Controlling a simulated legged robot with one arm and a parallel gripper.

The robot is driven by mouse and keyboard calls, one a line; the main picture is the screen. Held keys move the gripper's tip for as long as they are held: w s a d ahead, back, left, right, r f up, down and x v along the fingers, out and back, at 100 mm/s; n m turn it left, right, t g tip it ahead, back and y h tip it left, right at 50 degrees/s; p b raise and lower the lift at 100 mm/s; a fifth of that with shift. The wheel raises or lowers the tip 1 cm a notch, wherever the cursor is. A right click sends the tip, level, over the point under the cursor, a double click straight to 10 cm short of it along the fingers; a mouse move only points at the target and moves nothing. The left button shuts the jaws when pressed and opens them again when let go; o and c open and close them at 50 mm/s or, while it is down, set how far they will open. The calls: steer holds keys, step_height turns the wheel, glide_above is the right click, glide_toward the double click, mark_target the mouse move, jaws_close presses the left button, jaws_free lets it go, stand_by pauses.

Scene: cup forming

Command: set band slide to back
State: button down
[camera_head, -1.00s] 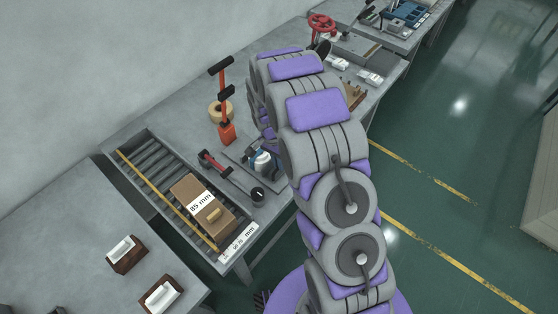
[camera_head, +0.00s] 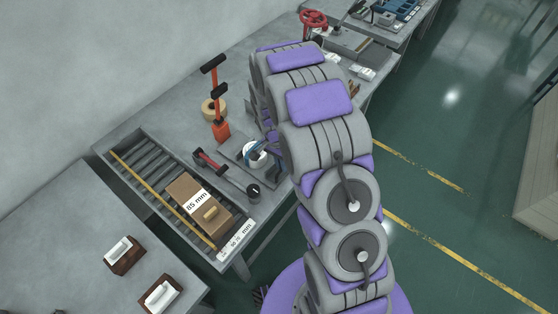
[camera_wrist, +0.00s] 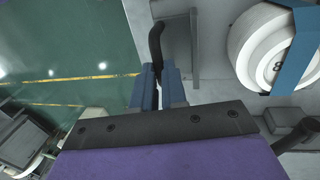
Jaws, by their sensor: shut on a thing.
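In the wrist view, the blue fingers of my gripper (camera_wrist: 158,90) are closed around the lower end of an upright black lever (camera_wrist: 155,45). The lever stands beside a grey block (camera_wrist: 180,50). To the right is a white round cup form (camera_wrist: 262,45) with a blue band (camera_wrist: 300,40) across it. In the head view, the white form (camera_head: 257,158) and blue band sit on a grey plate, just left of my arm. My gripper and the lever are largely hidden behind my arm there, and the slide's position cannot be read.
An orange upright tool (camera_head: 221,130) and a tan roll (camera_head: 208,110) stand behind the form. A red-handled bar (camera_head: 210,162) lies to its left. A roller tray (camera_head: 130,170) holds a brown box (camera_head: 190,190) marked 85 mm. Open green floor lies to the right.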

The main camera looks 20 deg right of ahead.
mark_target(276, 169)
steer(key=c, duration=1.2)
jaws_free()
steer(key=shift+s+d, duration=0.1)
steer(key=shift+d, duration=0.1)
steer(key=shift+o, duration=0.2)
step_height(276, 169, up, 17)
steer(key=w+a+p, duration=0.2)
steer(key=w, duration=0.1)
steer(key=shift+p, duration=0.4)
steer(key=shift+s, duration=0.1)
steer(key=s+r+n, duration=0.3)
steer(key=s+r, duration=0.2)
steer(key=s, duration=0.4)
steer(key=s+r+n, duration=0.2)
steer(key=s+r, duration=0.4)
steer(key=s, duration=0.3)
steer(key=s+n+y, duration=0.1)
steer(key=s+n, duration=0.4)
steer(key=s, duration=1.2)
steer(key=shift+a+r+n, duration=0.25)
steer(key=shift+r+n, duration=0.15)
